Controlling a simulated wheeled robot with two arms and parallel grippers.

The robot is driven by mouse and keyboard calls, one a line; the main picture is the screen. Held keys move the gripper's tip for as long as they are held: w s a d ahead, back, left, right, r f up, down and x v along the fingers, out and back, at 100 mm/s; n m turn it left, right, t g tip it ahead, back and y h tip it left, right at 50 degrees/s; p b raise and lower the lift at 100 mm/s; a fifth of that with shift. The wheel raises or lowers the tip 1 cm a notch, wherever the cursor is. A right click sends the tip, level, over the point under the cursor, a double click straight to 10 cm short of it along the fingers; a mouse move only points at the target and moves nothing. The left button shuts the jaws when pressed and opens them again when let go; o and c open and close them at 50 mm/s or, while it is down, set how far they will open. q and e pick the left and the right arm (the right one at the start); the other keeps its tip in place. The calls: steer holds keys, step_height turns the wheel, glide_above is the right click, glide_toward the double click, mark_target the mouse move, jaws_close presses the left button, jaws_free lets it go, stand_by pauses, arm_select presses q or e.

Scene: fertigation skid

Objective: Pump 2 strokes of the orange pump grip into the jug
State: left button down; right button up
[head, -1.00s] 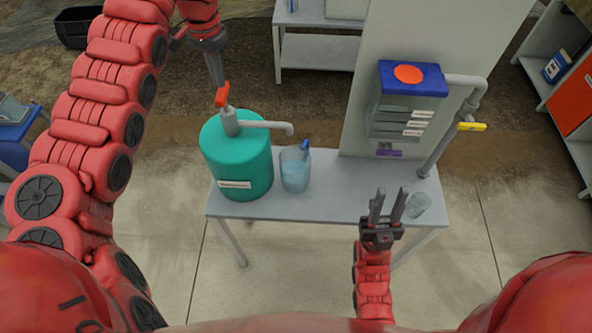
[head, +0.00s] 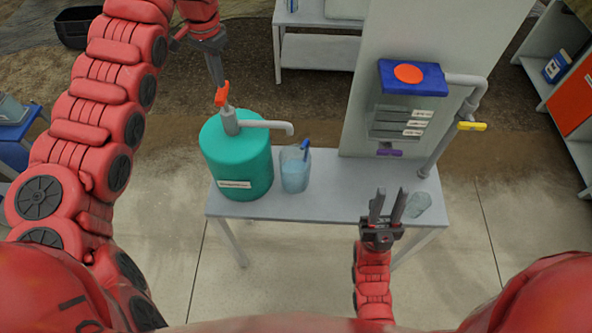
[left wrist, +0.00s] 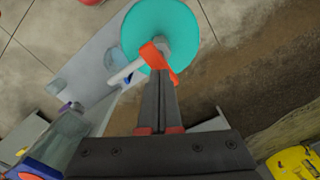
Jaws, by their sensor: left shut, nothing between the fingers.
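The orange pump grip (head: 222,95) tops the grey pump on the teal drum (head: 238,165). Its grey spout (head: 265,124) points right, its end above the jug (head: 295,170). The jug is clear, with a blue handle and pale liquid inside. My left gripper (head: 218,82) is shut, with its tips just above or against the grip; contact cannot be told. In the left wrist view the shut fingers (left wrist: 160,75) reach the orange grip (left wrist: 155,54) above the drum (left wrist: 185,25). My right gripper (head: 386,205) is open and empty at the table's front edge.
The grey table (head: 320,195) carries the drum and jug. A clear cup (head: 418,203) stands right of my right gripper. A panel (head: 435,50) bears a blue-topped tank (head: 408,85) and a pipe with a yellow handle (head: 471,126). The table's middle is bare.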

mark_target(222, 92)
arm_select(q)
steer(key=shift+f+b, duration=2.4)
steer(key=shift+f, duration=0.35)
steer(key=shift+r, duration=0.2)
steer(key=shift+r+p, duration=1.85)
steer(key=shift+r, duration=0.8)
steer(key=shift+f, duration=0.1)
steer(key=shift+f+b, duration=2.6)
steer(key=shift+f, duration=0.2)
steer(key=shift+r, duration=0.1)
steer(key=shift+r+p, duration=1.8)
steer(key=shift+r, duration=1)
